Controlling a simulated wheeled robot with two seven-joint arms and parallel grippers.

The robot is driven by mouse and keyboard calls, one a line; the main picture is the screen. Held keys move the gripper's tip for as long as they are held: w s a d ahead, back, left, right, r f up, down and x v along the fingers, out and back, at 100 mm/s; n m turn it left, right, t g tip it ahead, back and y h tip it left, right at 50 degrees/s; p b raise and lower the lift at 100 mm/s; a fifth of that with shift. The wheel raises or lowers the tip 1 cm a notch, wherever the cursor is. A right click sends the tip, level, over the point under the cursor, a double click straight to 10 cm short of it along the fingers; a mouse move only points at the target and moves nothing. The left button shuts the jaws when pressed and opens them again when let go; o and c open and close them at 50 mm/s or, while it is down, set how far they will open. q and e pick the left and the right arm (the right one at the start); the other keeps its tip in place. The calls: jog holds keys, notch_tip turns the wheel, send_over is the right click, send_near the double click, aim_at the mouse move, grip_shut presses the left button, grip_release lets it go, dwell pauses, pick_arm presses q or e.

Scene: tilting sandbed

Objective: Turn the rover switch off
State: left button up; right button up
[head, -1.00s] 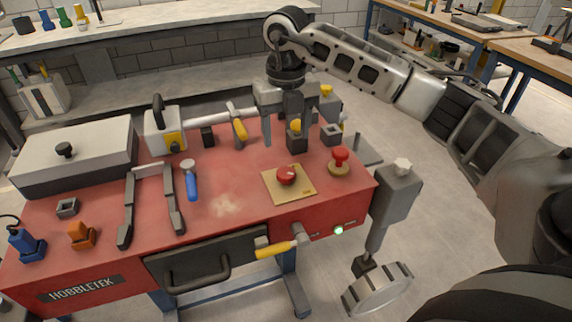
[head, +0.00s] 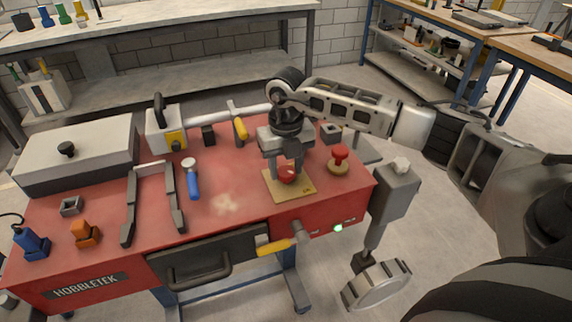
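A round red knob (head: 288,175) sits on a tan plate (head: 302,190) on the red bench, near its front right; I take it to be the rover switch. My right gripper (head: 285,174) points down over this knob, with fingers apart on either side of it. The fingers partly hide the knob, and whether they touch it I cannot tell. The knob's pointing direction is too small to read. A small green light (head: 338,228) glows on the bench's front face. My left gripper is not in view.
A red mushroom-shaped button (head: 339,157) stands just right of the plate. A yellow-handled lever (head: 275,247) sticks out of the front, beside a drawer (head: 205,258). A blue-handled tool (head: 191,180) and a dark forked frame (head: 131,205) lie left. The bench top between is clear.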

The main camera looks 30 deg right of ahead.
jog(key=c, duration=0.4)
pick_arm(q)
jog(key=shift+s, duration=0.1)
pick_arm(e)
jog(key=shift+c, duration=0.2)
